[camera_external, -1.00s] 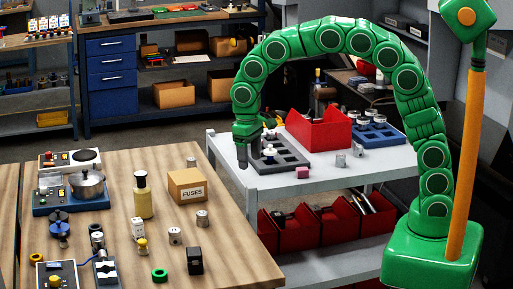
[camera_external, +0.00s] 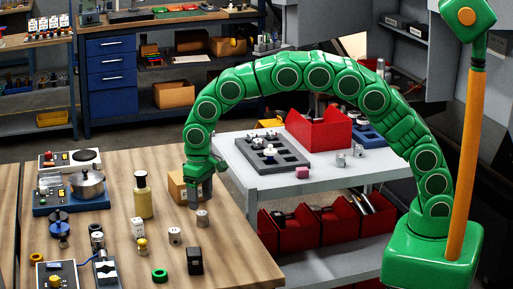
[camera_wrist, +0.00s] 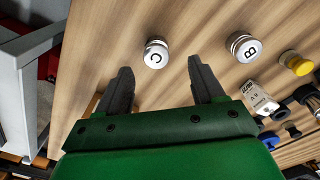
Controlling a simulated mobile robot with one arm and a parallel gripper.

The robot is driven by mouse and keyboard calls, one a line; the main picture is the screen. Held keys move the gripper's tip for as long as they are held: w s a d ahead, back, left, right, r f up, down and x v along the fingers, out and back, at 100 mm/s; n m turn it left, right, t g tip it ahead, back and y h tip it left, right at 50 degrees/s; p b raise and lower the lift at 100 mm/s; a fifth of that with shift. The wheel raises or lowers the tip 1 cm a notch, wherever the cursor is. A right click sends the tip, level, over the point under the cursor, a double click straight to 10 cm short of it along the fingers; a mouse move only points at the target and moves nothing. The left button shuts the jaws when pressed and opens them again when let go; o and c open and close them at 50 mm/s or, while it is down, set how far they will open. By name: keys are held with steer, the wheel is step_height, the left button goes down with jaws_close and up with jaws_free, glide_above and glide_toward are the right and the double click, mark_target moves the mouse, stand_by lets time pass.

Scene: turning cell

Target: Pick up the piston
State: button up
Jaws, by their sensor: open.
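Two short silver cylinders that look like pistons stand on the wooden table. One is marked C (camera_wrist: 156,53) and shows in the external view (camera_external: 203,218) just below my gripper (camera_external: 195,203). The other is marked B (camera_wrist: 243,46) and stands farther left in the external view (camera_external: 174,235). In the wrist view my gripper (camera_wrist: 160,72) is open and empty. Cylinder C lies just beyond the gap between the fingertips, apart from them. B is to the right of the right finger.
A cardboard box (camera_external: 176,187) stands behind my gripper, partly hidden. A black block (camera_external: 195,261), a green ring (camera_external: 160,275) and a tall yellowish bottle (camera_external: 143,197) are nearby. The grey cart (camera_external: 316,180) holds a dark tray (camera_external: 255,152), a red bin (camera_external: 318,133) and more small metal cylinders (camera_external: 341,160).

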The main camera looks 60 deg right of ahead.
mark_target(202, 212)
steer(key=shift+d+f, duration=0.15)
steer(key=shift+f, duration=1.5)
steer(key=shift+d+f, duration=0.15)
steer(key=shift+f, duration=1.5)
steer(key=shift+c, duration=0.3)
steer(key=c, duration=1.1)
steer(key=shift+r, duration=0.1)
